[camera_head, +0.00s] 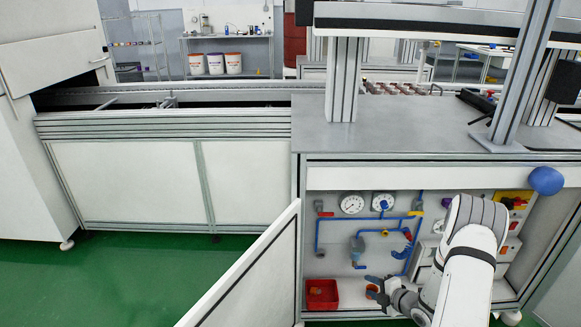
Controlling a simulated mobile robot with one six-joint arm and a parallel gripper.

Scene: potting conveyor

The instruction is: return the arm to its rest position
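My gripper (371,288) is at the lower right, in front of the open cabinet. Its two dark fingers point left and stand apart, so it looks open. A small red part (371,289) shows at the fingertips; I cannot tell whether it lies between them or behind them. My white-and-grey arm (465,265) is bent and reaches down to the gripper from the right.
The cabinet's white door (245,275) stands open at the left. Inside are blue pipes (362,232), gauges (352,204), a red bin (321,294) left of my gripper, and a yellow switch panel (514,199). A grey worktop (400,130) and post (525,75) stand above.

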